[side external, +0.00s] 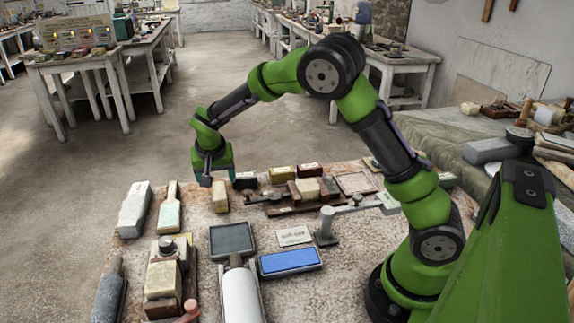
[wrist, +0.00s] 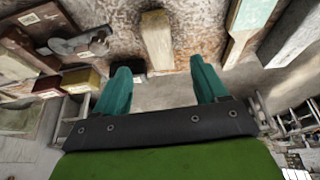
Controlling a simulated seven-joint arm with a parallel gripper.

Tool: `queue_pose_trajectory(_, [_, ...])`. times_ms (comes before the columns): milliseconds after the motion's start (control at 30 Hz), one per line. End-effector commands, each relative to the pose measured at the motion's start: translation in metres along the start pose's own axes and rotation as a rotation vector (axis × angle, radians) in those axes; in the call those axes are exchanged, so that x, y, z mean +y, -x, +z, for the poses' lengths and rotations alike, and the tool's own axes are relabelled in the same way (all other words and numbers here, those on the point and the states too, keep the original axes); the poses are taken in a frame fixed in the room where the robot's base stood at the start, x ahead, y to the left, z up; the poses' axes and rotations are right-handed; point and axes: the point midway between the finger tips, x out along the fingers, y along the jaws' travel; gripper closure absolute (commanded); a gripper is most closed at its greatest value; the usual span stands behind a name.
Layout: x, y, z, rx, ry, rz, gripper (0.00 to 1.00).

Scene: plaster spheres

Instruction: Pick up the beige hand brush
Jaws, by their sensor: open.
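A beige, block-shaped piece (side external: 220,196), which looks like the hand brush, lies on the near worktable just below and to the right of my gripper (side external: 205,180). In the wrist view the beige hand brush (wrist: 157,40) shows as a long tan block with a paler end, ahead of and between my fingertips. My gripper (wrist: 162,82) has its two teal fingers spread wide with nothing between them. The fingers are apart from the brush, near the table's far edge. Bristles cannot be made out.
A pale teal wooden-handled tool (side external: 169,211) and a grey-white block (side external: 135,208) lie left of the brush. A small black box (side external: 244,181) and a yellow-green box (side external: 283,175) stand to its right. A dark tray (side external: 231,240) and a blue-topped stone (side external: 289,262) lie nearer.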

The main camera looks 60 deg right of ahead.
Motion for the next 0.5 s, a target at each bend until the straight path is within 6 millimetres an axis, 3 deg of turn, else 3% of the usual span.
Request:
queue_pose_trajectory(100, [0.0, -0.023, 0.0, -0.002, -0.002, 0.001, 0.28])
queue_pose_trajectory(500, [0.001, -0.063, 0.0, -0.003, -0.001, 0.001, 0.28])
